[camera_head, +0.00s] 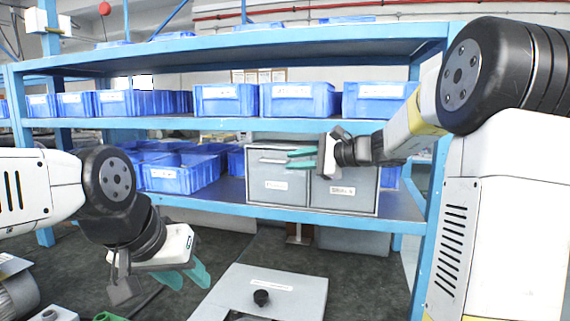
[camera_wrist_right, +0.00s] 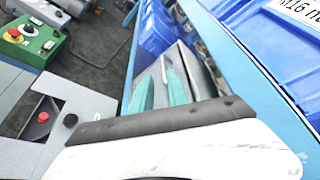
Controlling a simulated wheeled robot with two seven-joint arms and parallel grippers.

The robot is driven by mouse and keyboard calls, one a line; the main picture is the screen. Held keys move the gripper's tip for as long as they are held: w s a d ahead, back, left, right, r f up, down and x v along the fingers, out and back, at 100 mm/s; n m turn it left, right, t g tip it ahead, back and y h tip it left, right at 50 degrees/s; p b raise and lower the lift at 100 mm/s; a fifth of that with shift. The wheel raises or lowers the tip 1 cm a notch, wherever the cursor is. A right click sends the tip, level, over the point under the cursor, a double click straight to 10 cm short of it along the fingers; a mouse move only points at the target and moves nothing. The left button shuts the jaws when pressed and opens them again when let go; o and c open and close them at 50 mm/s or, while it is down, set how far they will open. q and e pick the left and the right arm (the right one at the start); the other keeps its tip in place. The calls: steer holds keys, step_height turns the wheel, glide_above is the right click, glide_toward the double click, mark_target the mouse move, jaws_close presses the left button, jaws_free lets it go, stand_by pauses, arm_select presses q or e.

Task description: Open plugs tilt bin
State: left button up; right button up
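Two grey tilt bins stand side by side on the lower shelf in the head view. The left bin (camera_head: 265,172) has a bar handle (camera_head: 270,160) near its top and a small label that seems to start with P; its front looks upright and shut. The right bin (camera_head: 342,202) is partly hidden by my right gripper. My right gripper (camera_head: 297,158) is open, its teal fingers pointing left in front of the left bin near the handle. In the right wrist view, the handle (camera_wrist_right: 168,70) shows beyond the open fingertips, apart from them. My left gripper (camera_head: 187,277) is open and empty, low at left.
Blue bins (camera_head: 298,99) line the middle shelf, and more blue bins (camera_head: 183,174) stand left of the grey bins. A blue shelf post (camera_head: 433,240) is at right. A grey box with a black knob (camera_head: 261,297) lies in front. A green button box (camera_wrist_right: 30,40) shows in the wrist view.

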mark_target(278, 161)
steer(key=shift+w, duration=0.4)
steer(key=x, duration=0.7)
steer(key=shift+w+a, duration=0.1)
steer(key=shift+a, duration=0.1)
jaws_close()
stand_by(0.9)
